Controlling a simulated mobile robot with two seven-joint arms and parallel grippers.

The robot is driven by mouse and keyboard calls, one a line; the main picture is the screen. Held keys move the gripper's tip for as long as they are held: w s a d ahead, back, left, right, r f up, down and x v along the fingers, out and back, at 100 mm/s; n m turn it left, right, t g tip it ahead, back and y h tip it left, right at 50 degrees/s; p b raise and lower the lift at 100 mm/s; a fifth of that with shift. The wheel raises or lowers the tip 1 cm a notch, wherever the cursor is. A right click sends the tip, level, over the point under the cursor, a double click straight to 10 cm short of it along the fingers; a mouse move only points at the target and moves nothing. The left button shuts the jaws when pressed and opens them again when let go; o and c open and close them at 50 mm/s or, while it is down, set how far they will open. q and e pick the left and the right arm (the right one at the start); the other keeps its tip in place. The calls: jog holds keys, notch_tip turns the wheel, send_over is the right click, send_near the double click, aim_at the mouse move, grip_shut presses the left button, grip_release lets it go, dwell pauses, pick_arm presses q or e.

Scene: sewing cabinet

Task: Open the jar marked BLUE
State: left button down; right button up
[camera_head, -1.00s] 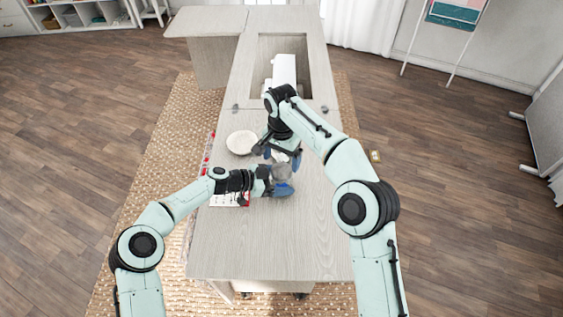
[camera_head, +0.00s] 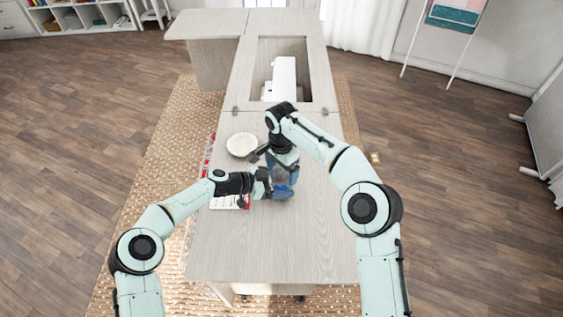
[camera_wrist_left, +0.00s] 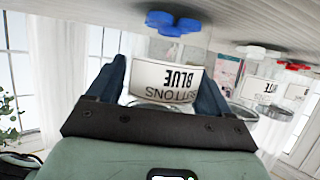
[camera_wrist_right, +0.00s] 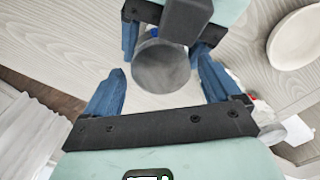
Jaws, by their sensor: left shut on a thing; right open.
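The clear jar (camera_wrist_left: 168,78) carries a white label reading BLUE and partly readable BUTTONS, upside down in the left wrist view. Blue buttons (camera_wrist_left: 173,22) show inside it. My left gripper (camera_wrist_left: 160,68) is shut on the jar's sides; in the head view the left gripper (camera_head: 274,187) reaches it from the left. My right gripper (camera_wrist_right: 160,68) is open above the jar. The jar's round grey top (camera_wrist_right: 160,68) shows between its spread fingers, and I see no contact. In the head view the arms largely hide the jar.
A pale bowl (camera_head: 242,145) sits left of the right gripper. Other jars, one with red buttons (camera_wrist_left: 259,51), stand beyond the held jar in the left wrist view. A white sewing machine (camera_head: 284,75) is in the table's recess. The near tabletop (camera_head: 270,250) is clear.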

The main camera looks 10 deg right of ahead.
jog(key=shift+f, duration=0.15)
jog(key=c, duration=1.1)
jog(key=shift+n, duration=1.8)
jog(key=o, duration=1.2)
jog(key=shift+c, duration=0.2)
